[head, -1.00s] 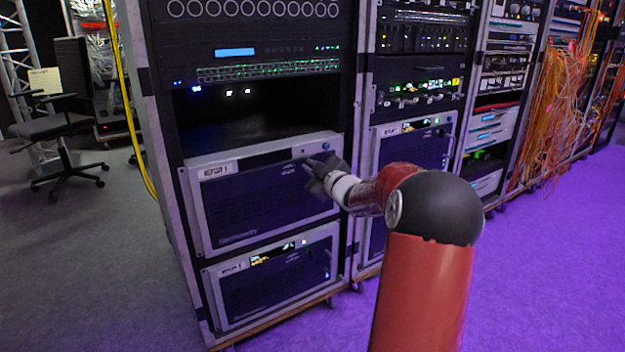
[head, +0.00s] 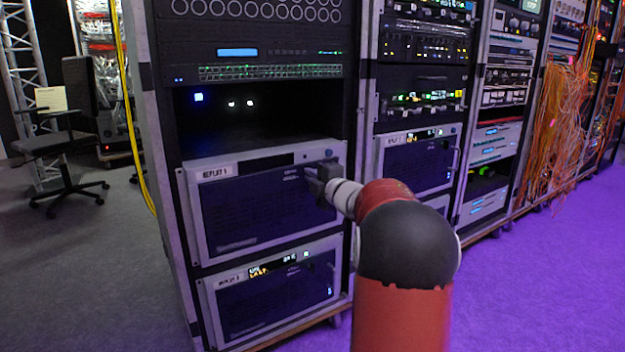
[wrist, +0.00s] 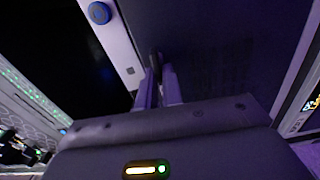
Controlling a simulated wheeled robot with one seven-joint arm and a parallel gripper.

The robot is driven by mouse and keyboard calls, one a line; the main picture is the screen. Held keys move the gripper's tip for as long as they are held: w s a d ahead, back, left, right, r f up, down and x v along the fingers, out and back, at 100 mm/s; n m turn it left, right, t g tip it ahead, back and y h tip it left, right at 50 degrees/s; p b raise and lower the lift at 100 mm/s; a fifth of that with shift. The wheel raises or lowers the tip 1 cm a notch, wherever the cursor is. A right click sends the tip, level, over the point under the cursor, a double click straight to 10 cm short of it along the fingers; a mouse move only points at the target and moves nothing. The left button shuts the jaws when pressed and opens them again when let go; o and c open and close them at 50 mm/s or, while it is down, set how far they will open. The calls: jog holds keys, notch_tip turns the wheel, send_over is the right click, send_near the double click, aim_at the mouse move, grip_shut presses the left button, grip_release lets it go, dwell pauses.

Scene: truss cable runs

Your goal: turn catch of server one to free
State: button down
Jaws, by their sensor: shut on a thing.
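Server one is the grey-framed unit labelled REPLAY 1 (head: 250,208) in the near rack. Its dark front panel (wrist: 215,50) fills the upper right of the wrist view. My gripper (head: 319,178) is at the upper right part of this front. In the wrist view my gripper (wrist: 158,82) has its fingers close together on a small dark piece, the catch (wrist: 155,62), which stands out from the panel. Only a sliver of the catch shows, so I cannot tell its angle. In the head view my gripper hides it.
A second, similar server (head: 275,292) sits just below. An open dark bay (head: 262,125) lies above server one. A neighbouring rack (head: 415,165) stands close on the right. A blue round button (wrist: 99,13) shows on the frame. The floor on the right is clear.

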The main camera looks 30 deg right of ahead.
jog(key=shift+f+n, duration=0.1)
jog(key=shift+n, duration=0.3)
jog(key=c, duration=1.6)
grip_release()
jog(key=shift+o, duration=0.2)
jog(key=s, duration=0.8)
jog(key=shift+w, duration=0.1)
